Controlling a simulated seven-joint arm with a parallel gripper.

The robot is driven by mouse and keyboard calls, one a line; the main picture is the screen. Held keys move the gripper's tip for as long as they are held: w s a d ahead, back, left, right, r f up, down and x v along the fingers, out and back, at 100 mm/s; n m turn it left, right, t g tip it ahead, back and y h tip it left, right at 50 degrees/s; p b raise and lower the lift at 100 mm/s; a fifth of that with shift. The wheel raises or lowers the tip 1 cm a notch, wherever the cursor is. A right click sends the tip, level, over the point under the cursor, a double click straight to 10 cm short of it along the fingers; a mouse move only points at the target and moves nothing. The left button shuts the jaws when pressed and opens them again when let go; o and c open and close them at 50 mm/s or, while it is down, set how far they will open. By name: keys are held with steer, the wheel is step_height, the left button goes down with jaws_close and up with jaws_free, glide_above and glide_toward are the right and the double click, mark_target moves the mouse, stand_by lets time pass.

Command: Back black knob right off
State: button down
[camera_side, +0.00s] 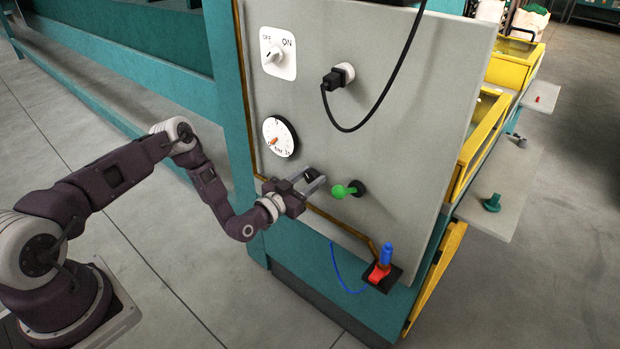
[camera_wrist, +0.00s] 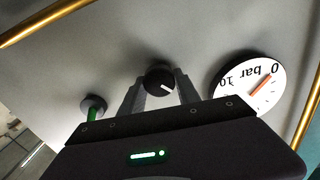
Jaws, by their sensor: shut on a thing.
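The black knob (camera_side: 312,174) sits low on the grey panel (camera_side: 420,110), below the gauge. In the wrist view the black knob (camera_wrist: 158,80) shows a white mark pointing to the lower right. My gripper (camera_side: 316,183) is shut on the knob, with one finger on either side of it in the wrist view (camera_wrist: 160,90). The fingers hide part of the knob in the side view. The round white gauge (camera_side: 280,136), marked bar, has an orange needle; in the wrist view the gauge (camera_wrist: 250,92) has its needle near the 0.
A green-handled lever (camera_side: 344,190) stands close right of my gripper. An OFF/ON switch (camera_side: 277,53) and a black plug (camera_side: 337,79) with a hanging cable are higher up. A red and blue control (camera_side: 382,266) is at the lower right. A shelf (camera_side: 500,205) holds small parts.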

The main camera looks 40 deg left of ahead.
steer(key=n, duration=0.5)
steer(key=shift+a, duration=0.1)
steer(key=n, duration=0.4)
steer(key=shift+a+n, duration=0.1)
steer(key=shift+n, duration=0.3)
steer(key=n, duration=0.4)
steer(key=shift+f+n, duration=0.15)
steer(key=shift+n, duration=2.35)
steer(key=c, duration=0.9)
jaws_free()
